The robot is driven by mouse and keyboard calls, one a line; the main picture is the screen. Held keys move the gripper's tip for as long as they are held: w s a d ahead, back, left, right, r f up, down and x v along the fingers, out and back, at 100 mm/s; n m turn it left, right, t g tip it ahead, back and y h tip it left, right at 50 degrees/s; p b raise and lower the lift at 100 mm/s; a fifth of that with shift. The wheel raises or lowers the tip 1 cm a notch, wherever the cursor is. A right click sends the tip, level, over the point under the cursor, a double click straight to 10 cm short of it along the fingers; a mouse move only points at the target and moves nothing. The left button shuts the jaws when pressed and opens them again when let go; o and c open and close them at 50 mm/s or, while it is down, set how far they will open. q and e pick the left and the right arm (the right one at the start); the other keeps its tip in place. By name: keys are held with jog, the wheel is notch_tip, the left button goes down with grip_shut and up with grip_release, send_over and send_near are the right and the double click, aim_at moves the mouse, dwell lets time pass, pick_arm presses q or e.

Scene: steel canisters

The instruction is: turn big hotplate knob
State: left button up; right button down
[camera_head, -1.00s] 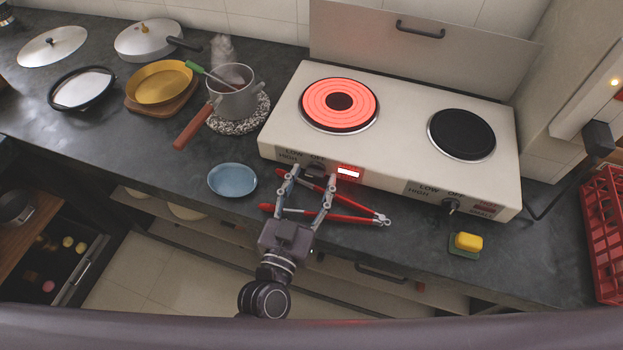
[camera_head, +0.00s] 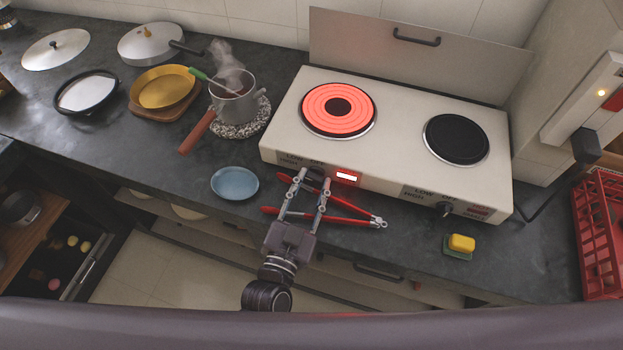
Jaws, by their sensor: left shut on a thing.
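The white two-burner hotplate (camera_head: 400,135) stands on the dark counter. Its big left burner (camera_head: 338,109) glows red and its smaller right burner (camera_head: 456,138) is black. The big burner's dark knob (camera_head: 315,173) is on the front face at the left, partly hidden by my fingers, so its pointing direction cannot be read. My left gripper (camera_head: 313,178) is shut on this knob, one finger on each side. A red lit indicator (camera_head: 346,177) is just right of it. The small burner's knob (camera_head: 444,210) is farther right. My right gripper is not in view.
Red-handled tongs (camera_head: 350,215) lie on the counter beneath my left gripper. A blue plate (camera_head: 235,183) is left of it. A steaming pot (camera_head: 233,100) stands on a trivet with its handle jutting forward. A yellow sponge (camera_head: 461,243) and a red rack (camera_head: 600,240) are right.

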pick_arm(q)
jog(key=o, duration=1.2)
jog(key=shift+c, duration=0.2)
jog(key=shift+s+a, duration=0.15)
jog(key=shift+s, duration=0.35)
jog(key=v, duration=1.1)
